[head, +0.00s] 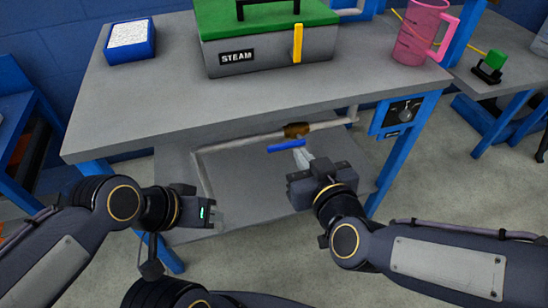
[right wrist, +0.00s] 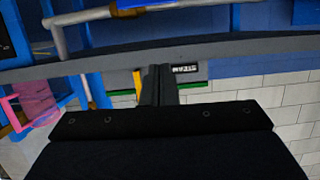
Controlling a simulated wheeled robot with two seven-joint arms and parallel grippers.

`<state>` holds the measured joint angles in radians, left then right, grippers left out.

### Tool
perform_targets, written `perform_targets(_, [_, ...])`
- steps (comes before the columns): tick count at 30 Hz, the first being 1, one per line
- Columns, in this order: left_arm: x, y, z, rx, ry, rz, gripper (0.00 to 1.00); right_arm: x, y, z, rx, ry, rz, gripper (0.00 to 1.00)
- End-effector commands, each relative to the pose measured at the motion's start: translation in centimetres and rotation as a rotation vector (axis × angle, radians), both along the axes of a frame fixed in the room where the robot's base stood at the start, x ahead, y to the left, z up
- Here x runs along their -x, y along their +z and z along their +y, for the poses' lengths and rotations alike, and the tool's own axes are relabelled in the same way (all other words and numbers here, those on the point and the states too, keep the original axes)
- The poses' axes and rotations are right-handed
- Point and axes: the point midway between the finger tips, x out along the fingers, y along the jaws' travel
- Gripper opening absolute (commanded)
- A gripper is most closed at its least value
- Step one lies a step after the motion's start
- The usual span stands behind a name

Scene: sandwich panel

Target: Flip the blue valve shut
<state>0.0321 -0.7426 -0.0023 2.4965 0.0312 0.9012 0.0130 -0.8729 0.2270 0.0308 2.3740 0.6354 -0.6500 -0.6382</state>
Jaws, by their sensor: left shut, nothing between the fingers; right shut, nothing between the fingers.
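The blue valve handle (head: 284,147) is a flat lever at a brass valve body (head: 297,130) on a pale pipe under the workbench. The lever looks roughly parallel to the pipe. In the right wrist view, part of the blue lever (right wrist: 165,4) shows at the top edge. My right gripper (head: 301,151) is shut and empty, its fingertips close to the lever's right end; I cannot tell if they touch. Its closed fingers also show in the right wrist view (right wrist: 160,85). My left gripper (head: 215,213) is shut and empty, left of and below the valve.
The pipe (head: 240,141) runs beneath the workbench top (head: 150,95), above a lower shelf (head: 235,180). A green-lidded STEAM box (head: 270,55), a blue container (head: 130,42) and a pink jug (head: 418,35) stand on top. A dial panel (head: 400,115) is at the right leg.

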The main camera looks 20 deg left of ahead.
Motion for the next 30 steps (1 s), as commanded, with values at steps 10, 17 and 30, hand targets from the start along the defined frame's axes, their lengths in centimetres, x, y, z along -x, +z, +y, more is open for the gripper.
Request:
perform_targets(10, [0.0,-0.7,0.0,0.000,0.000,-0.001,0.00,0.2,-0.8,0.8,0.016,-0.006,-0.035,0.00])
perform_targets(17, [0.0,-1.0,0.0,0.000,0.000,-0.001,0.00,-0.3,-1.1,1.0,0.014,-0.008,-0.034,0.00])
perform_targets(30, [0.0,-3.8,0.0,0.000,0.000,0.000,0.00,-7.0,-3.4,5.5,0.015,-0.009,-0.032,0.00])
